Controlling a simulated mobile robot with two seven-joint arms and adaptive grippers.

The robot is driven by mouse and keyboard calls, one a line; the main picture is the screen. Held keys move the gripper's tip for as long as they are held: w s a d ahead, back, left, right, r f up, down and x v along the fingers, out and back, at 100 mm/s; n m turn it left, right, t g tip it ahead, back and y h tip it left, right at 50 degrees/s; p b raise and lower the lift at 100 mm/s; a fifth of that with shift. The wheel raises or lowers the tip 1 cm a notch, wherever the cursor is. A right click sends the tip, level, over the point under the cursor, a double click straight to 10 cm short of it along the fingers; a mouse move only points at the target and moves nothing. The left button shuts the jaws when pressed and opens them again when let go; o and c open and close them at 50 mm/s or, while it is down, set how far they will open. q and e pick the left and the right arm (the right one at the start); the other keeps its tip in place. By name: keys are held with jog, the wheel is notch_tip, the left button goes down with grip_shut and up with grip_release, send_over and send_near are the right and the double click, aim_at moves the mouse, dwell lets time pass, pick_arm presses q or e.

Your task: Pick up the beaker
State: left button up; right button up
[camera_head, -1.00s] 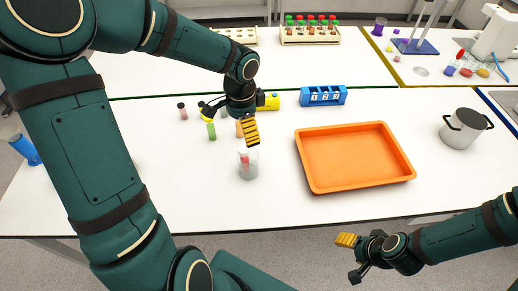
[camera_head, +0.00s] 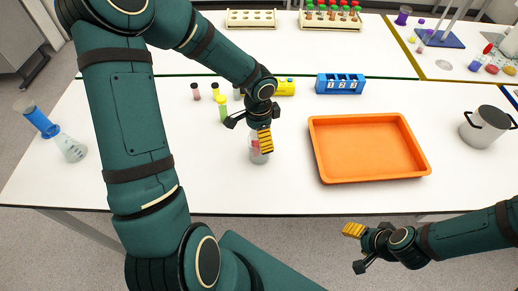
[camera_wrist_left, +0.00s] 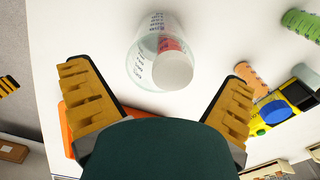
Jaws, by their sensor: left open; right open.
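The clear beaker (camera_head: 260,157) stands on the white table, left of the orange tray. Something with a pink-red label and a white round top shows inside it. In the left wrist view the beaker (camera_wrist_left: 143,62) lies ahead between the two fingers, with space on both sides. My left gripper (camera_head: 265,141) is open at the beaker and hides part of it in the head view. I cannot tell whether it touches. My right gripper (camera_head: 353,231) is in front of the table's near edge, empty and away from the beaker.
The orange tray (camera_head: 328,175) is right of the beaker; a pot (camera_head: 484,127) is farther right. Small vials (camera_head: 222,108), a yellow device (camera_head: 286,88) and a blue number block (camera_head: 340,84) stand behind. A flask (camera_head: 71,148) and blue cylinder (camera_head: 35,116) are at left.

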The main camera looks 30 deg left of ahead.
pick_arm(q)
jog(key=shift+f, duration=1.45)
jog(key=c, duration=1.3)
jog(key=shift+r, duration=0.2)
